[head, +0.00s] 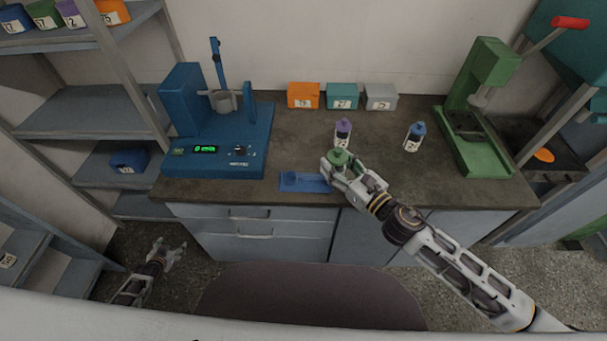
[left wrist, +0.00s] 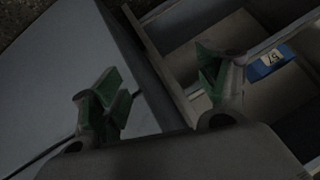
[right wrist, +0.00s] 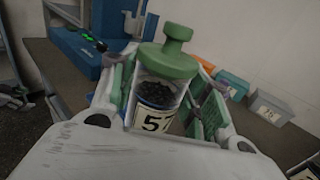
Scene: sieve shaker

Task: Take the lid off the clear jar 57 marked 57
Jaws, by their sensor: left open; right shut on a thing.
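The clear jar 57 (right wrist: 157,98) has a green lid (right wrist: 168,60) with a knob on top and dark grains inside. The lid sits on the jar. Its label shows a 5 and part of a second digit. My right gripper (head: 342,168) is shut on the jar's body, with a finger on each side in the right wrist view. The green lid also shows in the head view (head: 340,157), above the front of the worktop. My left gripper (head: 172,253) is open and empty, low in front of the cabinet; its spread fingers show in the left wrist view (left wrist: 158,92).
A purple-capped jar (head: 343,131) stands just behind the held jar, and a blue-capped jar (head: 414,137) to the right. A blue tray (head: 300,182) lies at the front edge. The blue shaker (head: 215,150) is left, a green press (head: 480,110) right. Small boxes (head: 342,96) line the wall.

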